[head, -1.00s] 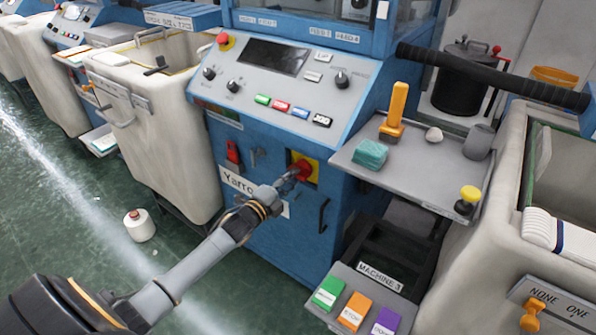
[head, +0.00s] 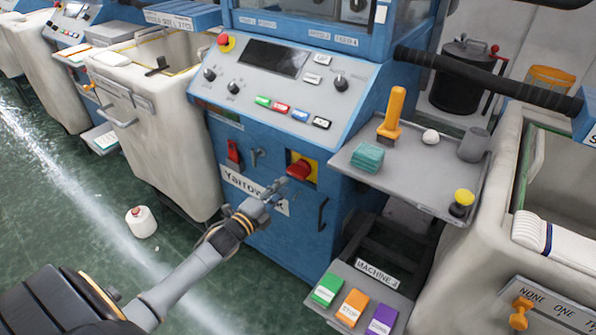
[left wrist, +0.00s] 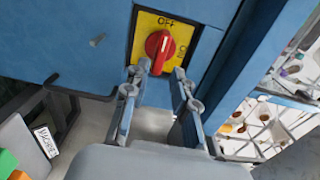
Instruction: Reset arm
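My left arm reaches in from the lower left in the head view. Its gripper (head: 276,187) is just short of the red rotary switch (head: 298,170) on a yellow plate on the blue machine's front (head: 262,135). My right gripper is not in view.
A grey shelf (head: 432,185) juts out right of the switch, holding a yellow-handled tool and a teal stack.

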